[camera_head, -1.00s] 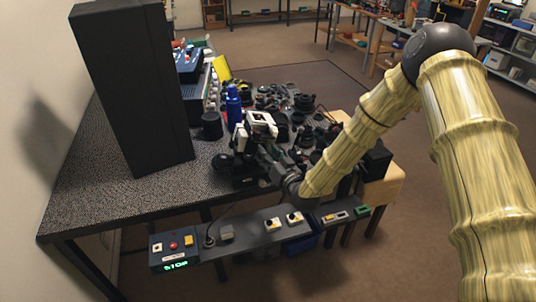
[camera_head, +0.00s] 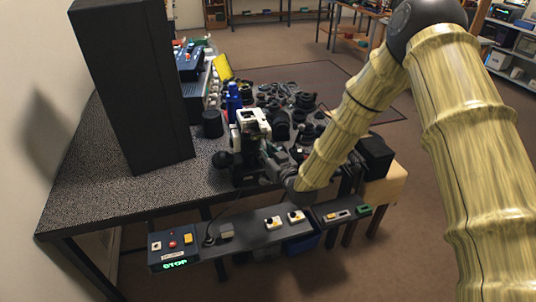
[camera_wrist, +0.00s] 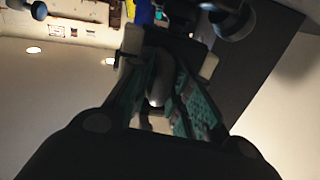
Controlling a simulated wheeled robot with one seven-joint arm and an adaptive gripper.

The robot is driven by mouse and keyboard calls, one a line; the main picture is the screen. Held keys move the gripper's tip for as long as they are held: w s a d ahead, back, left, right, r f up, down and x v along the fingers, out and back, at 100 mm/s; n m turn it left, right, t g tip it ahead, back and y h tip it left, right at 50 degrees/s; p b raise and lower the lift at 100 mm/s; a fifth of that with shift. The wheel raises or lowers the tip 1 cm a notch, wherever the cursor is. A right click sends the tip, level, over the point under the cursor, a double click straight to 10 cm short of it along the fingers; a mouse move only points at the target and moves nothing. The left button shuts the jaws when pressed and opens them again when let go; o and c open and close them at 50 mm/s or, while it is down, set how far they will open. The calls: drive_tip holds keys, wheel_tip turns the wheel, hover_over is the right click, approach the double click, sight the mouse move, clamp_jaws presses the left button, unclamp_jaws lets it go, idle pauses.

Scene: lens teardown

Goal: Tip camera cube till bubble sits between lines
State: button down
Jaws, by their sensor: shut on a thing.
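The camera cube (camera_head: 253,121), a white-framed block with dark parts, stands near the table's front edge in the head view, on or above a dark mount. My gripper (camera_head: 264,158) is at its lower front side. In the wrist view my gripper (camera_wrist: 157,100) has its teal-lined fingers around a pale grey rounded part, which appears to belong to the cube. White corner pieces and a dark body of the cube show just beyond the fingers. The bubble and its lines cannot be made out in either view.
A tall black box (camera_head: 132,90) stands on the table (camera_head: 90,195) at left. A blue bottle (camera_head: 234,98) and several dark lens parts crowd behind the cube. A control panel (camera_head: 172,248) with a green display reading STOP runs along the front.

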drive_tip(key=shift+s+a+n, duration=0.15)
drive_tip(key=shift+a+n, duration=0.2)
drive_tip(key=shift+n, duration=0.05)
drive_tip(key=c, duration=1.4)
unclamp_jaws()
drive_tip(key=shift+a+r, duration=0.1)
drive_tip(key=v, duration=1.2)
